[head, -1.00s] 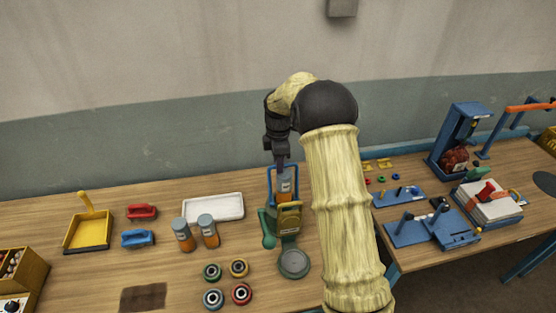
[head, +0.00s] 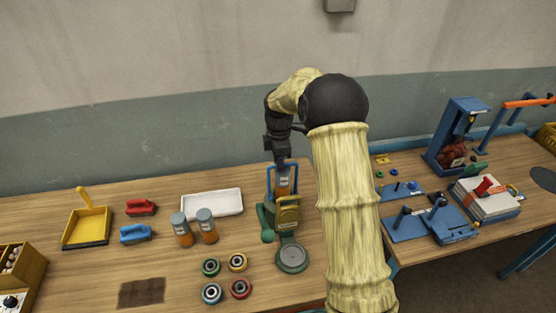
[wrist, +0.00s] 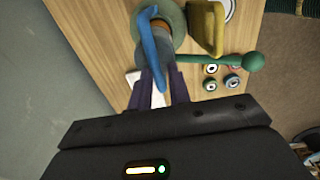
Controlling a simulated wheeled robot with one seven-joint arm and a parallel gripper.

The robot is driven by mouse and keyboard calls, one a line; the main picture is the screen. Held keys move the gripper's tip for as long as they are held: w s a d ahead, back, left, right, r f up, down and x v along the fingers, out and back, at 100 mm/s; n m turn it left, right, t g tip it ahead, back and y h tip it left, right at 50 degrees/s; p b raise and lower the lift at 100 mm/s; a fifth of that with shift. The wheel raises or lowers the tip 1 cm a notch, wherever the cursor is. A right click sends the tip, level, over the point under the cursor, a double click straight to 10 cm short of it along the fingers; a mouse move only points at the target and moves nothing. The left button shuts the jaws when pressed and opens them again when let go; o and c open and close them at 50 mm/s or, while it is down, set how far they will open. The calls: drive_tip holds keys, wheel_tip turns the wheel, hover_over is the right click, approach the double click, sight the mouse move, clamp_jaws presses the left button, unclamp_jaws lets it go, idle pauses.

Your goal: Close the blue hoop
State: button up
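The blue hoop (head: 269,182) stands upright at the back of a small green and yellow bench device (head: 288,217), around a grey-and-orange jar (head: 283,188). In the wrist view the hoop (wrist: 151,42) is a blue bar crossing the grey jar top, and its near end reaches between my fingers. My gripper (head: 284,163) is directly above the hoop and jar, pointing down. In the wrist view my gripper (wrist: 161,84) has its two fingers apart, with the bar end and a pale strip showing between them. Whether they touch the hoop cannot be told.
Two capped jars (head: 192,229) and a white tray (head: 212,204) stand left of the device. Several coloured rings (head: 238,262) lie in front-left. A green ball-ended lever (wrist: 235,61) sticks out beside the device. The wall is behind.

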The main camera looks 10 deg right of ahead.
drive_tip(key=o, duration=0.3)
drive_tip(key=shift+s, duration=0.35)
drive_tip(key=shift+w+a, duration=0.1)
drive_tip(key=shift+w, duration=0.15)
wheel_tip(320, 180, up, 18)
drive_tip(key=b, duration=0.3)
drive_tip(key=shift+s+f, duration=0.25)
drive_tip(key=shift+s+f, duration=0.1)
drive_tip(key=s+f+m, duration=0.6)
drive_tip(key=s, duration=0.3)
drive_tip(key=s+d+f+m+t+b, duration=0.1)
drive_tip(key=s+f+m, duration=0.5)
drive_tip(key=s, duration=0.3)
drive_tip(key=s+f+m+t, duration=0.1)
drive_tip(key=s+f+m, duration=0.5)
drive_tip(key=s, duration=0.3)
drive_tip(key=shift+d+f+b, duration=0.15)
drive_tip(key=shift+d+b, duration=0.05)
drive_tip(key=shift+b, duration=0.2)
drive_tip(key=shift+s, duration=0.1)
